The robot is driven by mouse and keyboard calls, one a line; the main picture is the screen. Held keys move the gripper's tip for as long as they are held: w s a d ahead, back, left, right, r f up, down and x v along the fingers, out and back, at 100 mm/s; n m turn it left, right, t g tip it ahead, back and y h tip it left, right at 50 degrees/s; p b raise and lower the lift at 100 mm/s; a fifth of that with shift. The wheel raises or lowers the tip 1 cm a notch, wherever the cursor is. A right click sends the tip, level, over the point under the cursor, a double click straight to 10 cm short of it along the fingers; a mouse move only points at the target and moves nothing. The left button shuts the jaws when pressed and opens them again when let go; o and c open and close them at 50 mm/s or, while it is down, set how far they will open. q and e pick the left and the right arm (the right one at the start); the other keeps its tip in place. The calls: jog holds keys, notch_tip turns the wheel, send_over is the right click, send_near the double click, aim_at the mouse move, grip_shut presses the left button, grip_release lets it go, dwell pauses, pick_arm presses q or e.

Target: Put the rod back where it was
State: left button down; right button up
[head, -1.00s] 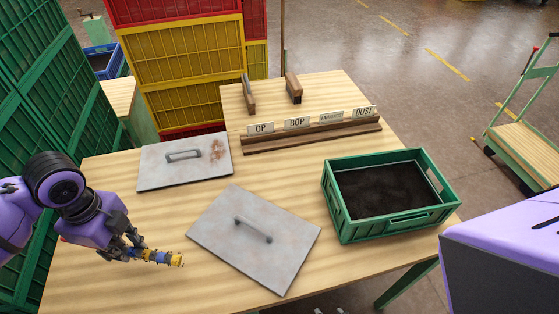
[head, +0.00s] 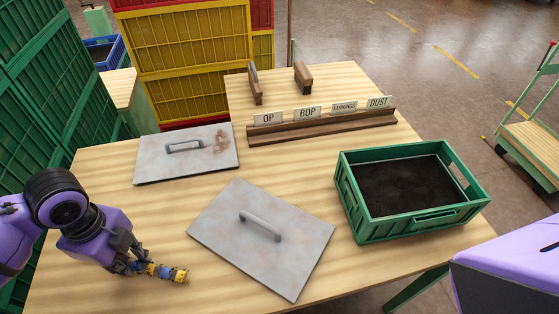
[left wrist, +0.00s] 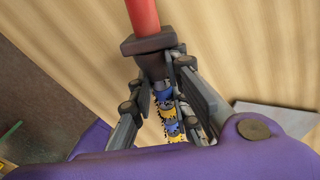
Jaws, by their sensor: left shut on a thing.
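The rod (head: 168,272) shows its yellow, blue and dark banded end in the head view, at the front left over the wooden table. In the left wrist view the rod (left wrist: 146,18) has a red length at the top, a dark square collar below it, and blue and yellow bands further down. My left gripper (head: 134,264) is shut on the rod, and its fingers (left wrist: 165,95) flank it near the collar. The red part is hidden in the head view. Whether the rod touches the table is unclear. Two upright wooden blocks, left (head: 255,84) and right (head: 303,77), stand empty at the back. My right gripper is out of view.
Two grey metal plates with handles lie on the table, one at the back left (head: 155,170) and one in the middle (head: 290,265). A wooden label rack (head: 330,127) stands behind. A green crate (head: 415,226) of dark material is at right. Bare table (head: 110,165) surrounds the left plate.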

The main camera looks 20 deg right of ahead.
aim_at(128, 262)
pick_arm(q)
jog(key=shift+r, duration=0.1)
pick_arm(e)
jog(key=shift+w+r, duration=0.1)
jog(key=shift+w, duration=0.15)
pick_arm(q)
jog(key=shift+f, duration=0.7)
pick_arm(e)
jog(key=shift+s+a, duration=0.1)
pick_arm(q)
jog(key=c, duration=1.6)
grip_release()
jog(key=shift+r, duration=0.1)
notch_tip(128, 262, up, 10)
jog(key=shift+r, duration=0.85)
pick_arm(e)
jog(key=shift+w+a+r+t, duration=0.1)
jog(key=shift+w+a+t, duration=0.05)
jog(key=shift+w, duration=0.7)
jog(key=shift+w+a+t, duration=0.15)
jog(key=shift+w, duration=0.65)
